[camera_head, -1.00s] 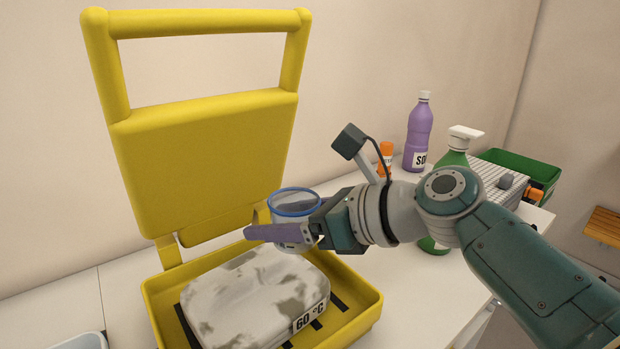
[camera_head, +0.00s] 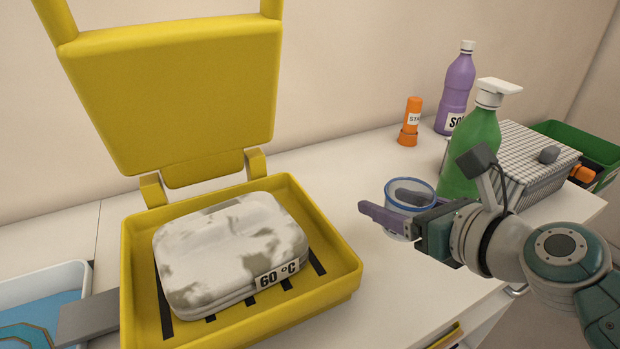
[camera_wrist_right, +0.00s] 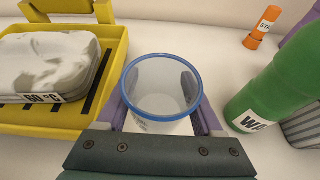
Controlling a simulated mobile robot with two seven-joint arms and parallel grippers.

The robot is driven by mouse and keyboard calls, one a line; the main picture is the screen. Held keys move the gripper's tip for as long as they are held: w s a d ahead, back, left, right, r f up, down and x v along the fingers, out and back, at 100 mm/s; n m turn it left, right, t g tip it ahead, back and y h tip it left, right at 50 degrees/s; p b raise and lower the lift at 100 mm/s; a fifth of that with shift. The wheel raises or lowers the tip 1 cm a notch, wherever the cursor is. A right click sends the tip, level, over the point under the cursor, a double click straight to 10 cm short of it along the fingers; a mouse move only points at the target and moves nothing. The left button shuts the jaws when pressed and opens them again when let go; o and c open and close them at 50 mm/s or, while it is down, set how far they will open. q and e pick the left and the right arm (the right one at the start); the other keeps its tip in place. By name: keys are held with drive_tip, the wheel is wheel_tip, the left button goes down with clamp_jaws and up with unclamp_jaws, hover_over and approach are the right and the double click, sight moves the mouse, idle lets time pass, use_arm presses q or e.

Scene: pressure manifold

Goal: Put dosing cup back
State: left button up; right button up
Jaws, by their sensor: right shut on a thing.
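The dosing cup (camera_head: 397,225) is clear with a blue rim. My right gripper (camera_head: 398,216) is shut on it, with purple fingers on either side. In the right wrist view the cup (camera_wrist_right: 162,92) is upright between the fingers, its open top facing the camera, and it looks empty. In the head view it is over the white table, right of the yellow press and left of the green spray bottle (camera_head: 474,150). Whether its base touches the table I cannot tell. My left gripper is not in view.
An orange marker-like object (camera_head: 411,120), purple bottle (camera_head: 456,90), striped box (camera_head: 535,150) and green bin (camera_head: 590,145) stand at right. A blue-lined tray (camera_head: 40,285) is at left. Table between is clear.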

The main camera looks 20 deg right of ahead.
sight(381, 256)
wheel_tip(381, 256, down, 9)
drive_tip(key=b, duration=0.5)
drive_tip(key=shift+d+r, duration=0.1)
drive_tip(key=shift+r, duration=0.2)
drive_tip(key=o, duration=1.4)
